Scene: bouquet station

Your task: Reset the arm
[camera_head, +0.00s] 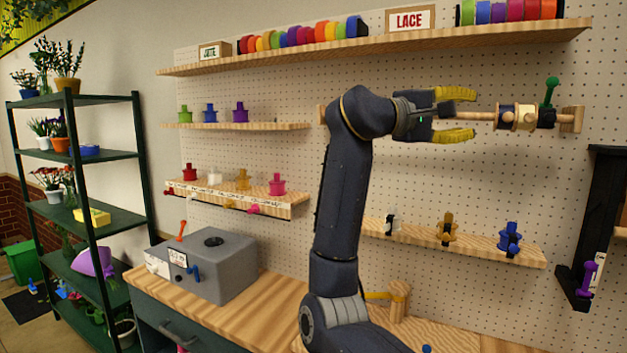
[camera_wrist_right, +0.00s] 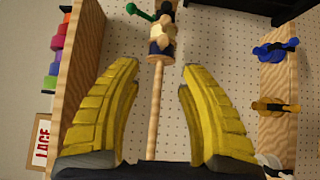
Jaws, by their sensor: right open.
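My right gripper (camera_head: 456,114) is open, with its two yellow fingers apart in front of the pegboard. In the right wrist view my right gripper (camera_wrist_right: 160,85) has a wooden rod (camera_wrist_right: 157,105) running between its fingers, and I see no contact with it. The rod (camera_head: 480,115) carries pale and dark spools (camera_head: 517,117) and a green-knobbed piece (camera_head: 550,92) toward its right end. The right arm reaches up from the workbench. My left gripper is in neither view.
Above is a shelf (camera_head: 400,50) with coloured ribbon rolls and a LACE sign (camera_head: 410,20). Below is a shelf (camera_head: 450,244) with several small spools. A grey box (camera_head: 215,268) stands on the wooden bench at left. A dark plant rack (camera_head: 85,165) stands further left.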

